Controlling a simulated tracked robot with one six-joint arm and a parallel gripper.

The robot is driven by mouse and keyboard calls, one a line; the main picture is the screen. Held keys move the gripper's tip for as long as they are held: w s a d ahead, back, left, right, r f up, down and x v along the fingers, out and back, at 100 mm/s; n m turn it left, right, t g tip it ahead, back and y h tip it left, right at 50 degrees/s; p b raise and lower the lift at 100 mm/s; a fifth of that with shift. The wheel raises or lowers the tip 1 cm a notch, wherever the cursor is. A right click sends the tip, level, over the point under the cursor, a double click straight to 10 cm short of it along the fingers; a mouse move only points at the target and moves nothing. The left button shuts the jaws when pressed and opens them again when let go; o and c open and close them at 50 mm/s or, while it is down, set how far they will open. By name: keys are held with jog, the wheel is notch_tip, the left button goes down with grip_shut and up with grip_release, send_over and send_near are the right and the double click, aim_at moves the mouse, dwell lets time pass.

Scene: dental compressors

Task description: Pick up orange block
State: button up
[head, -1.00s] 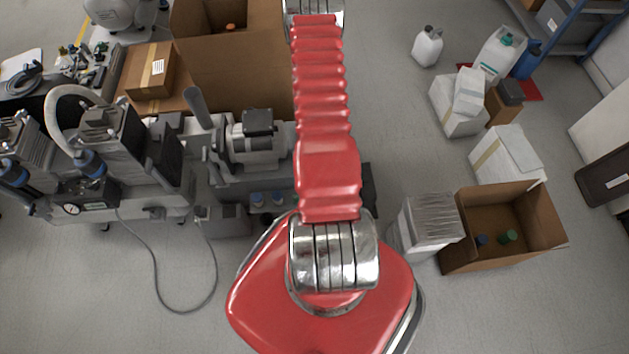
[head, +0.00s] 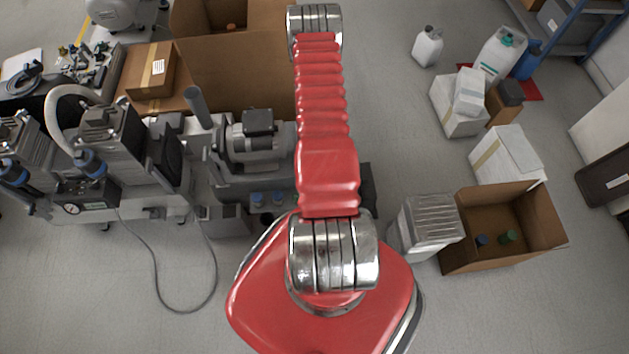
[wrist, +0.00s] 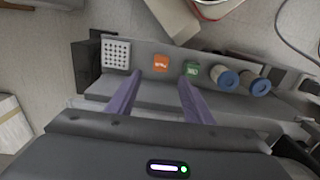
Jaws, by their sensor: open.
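The orange block (wrist: 160,63) shows in the wrist view, a small block with white marks on its face. It sits on a grey ledge (wrist: 141,55), between a white perforated block (wrist: 116,54) and a green block (wrist: 192,69). My gripper (wrist: 159,78) is open and empty. Its two purple fingers point toward the ledge, and the orange block appears between and just beyond their tips. The depth left between tips and block is hard to tell. In the head view my red arm hides the gripper and the orange block.
An open carton (head: 553,222) stands right.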

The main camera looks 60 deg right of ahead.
jog(key=shift+f, duration=1.85)
jog(key=shift+a+f, duration=0.15)
jog(key=shift+f, duration=2.4)
jog(key=shift+c, duration=0.5)
jog(key=c, duration=1)
jog(key=shift+r, duration=0.15)
jog(key=shift+r, duration=4.85)
